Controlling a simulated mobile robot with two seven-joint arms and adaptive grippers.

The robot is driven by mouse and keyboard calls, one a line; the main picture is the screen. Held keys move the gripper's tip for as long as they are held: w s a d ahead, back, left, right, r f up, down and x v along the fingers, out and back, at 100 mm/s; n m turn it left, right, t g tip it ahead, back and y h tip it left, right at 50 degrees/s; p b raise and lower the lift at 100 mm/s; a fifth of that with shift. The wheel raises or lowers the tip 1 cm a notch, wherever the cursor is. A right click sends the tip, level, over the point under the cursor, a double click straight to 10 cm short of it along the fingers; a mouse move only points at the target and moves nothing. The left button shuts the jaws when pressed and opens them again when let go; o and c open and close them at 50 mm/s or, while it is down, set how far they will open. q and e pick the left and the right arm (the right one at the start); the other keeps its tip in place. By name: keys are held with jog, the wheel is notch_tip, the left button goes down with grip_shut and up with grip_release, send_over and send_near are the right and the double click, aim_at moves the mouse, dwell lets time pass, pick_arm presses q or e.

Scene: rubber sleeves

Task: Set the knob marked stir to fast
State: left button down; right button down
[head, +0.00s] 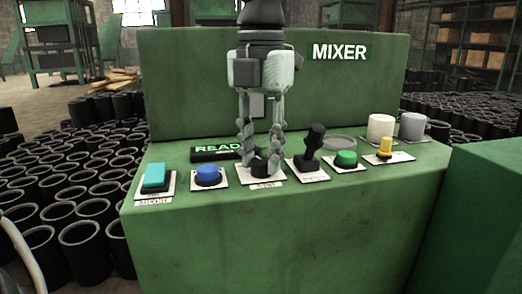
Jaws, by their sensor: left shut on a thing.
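The black knob (259,169) sits on a white plate (279,175) in the middle of the green mixer panel. The small label on the plate's front edge is hard to read but looks like "STIR". My left gripper (260,163) points straight down over the knob and is shut on it, a finger on each side. The fingers cover much of the knob, and I cannot see its pointer or any fast mark. My right gripper is not in view.
Left of the knob are a blue button (208,174) and a teal rocker switch (156,176). Right are a black joystick (312,148), a green button (346,158) and a yellow toggle (385,147). A display reading "READ" (214,150), partly hidden, lies behind. Two cups (381,127) stand back right.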

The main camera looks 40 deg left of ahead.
pick_arm(q)
jog(key=m, duration=0.5)
jog(key=shift+p, duration=0.4)
jog(key=m, duration=0.4)
jog(key=shift+p, duration=0.3)
jog(key=shift+m, duration=0.6)
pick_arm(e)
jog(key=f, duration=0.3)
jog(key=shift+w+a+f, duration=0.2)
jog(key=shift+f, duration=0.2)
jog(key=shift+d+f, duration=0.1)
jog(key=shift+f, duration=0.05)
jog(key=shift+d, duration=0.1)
pick_arm(q)
jog(key=c, duration=1.2)
grip_release()
jog(key=shift+o, duration=0.2)
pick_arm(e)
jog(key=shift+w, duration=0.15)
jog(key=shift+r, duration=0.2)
